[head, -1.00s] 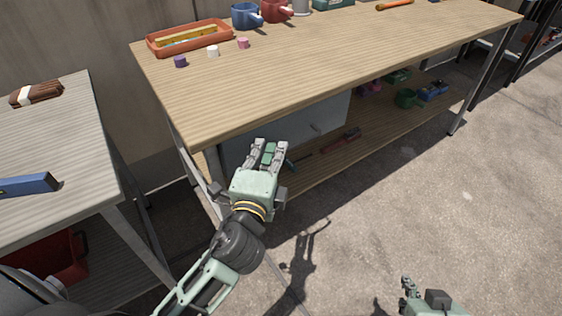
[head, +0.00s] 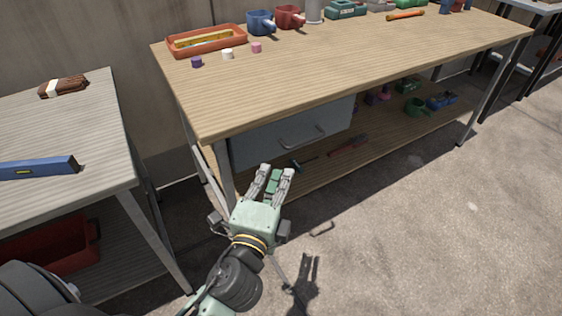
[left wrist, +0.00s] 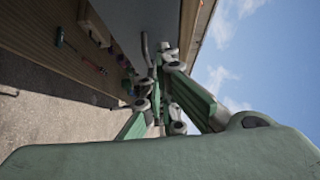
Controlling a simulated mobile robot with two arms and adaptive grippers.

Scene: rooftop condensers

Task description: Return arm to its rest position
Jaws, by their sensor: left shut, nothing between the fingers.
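My left arm comes up from the bottom of the head view. My left gripper (head: 277,172) is pale green and grey, and it is shut with nothing in it. It is in front of the wooden workbench (head: 350,85), over the floor and below the level of the bench top in the picture. It appears apart from the grey drawer (head: 270,135) behind it. The left wrist view shows the gripper's fingers (left wrist: 160,95) close up, with the drawer's side and sky beyond. My right gripper is out of view.
An orange tray (head: 207,41), mugs and small pegs stand on the bench top. Tools lie on its lower shelf. A grey table (head: 75,125) at left holds a blue level (head: 38,168) and a brown bundle. A handle (head: 321,229) lies on the floor. Open floor is at right.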

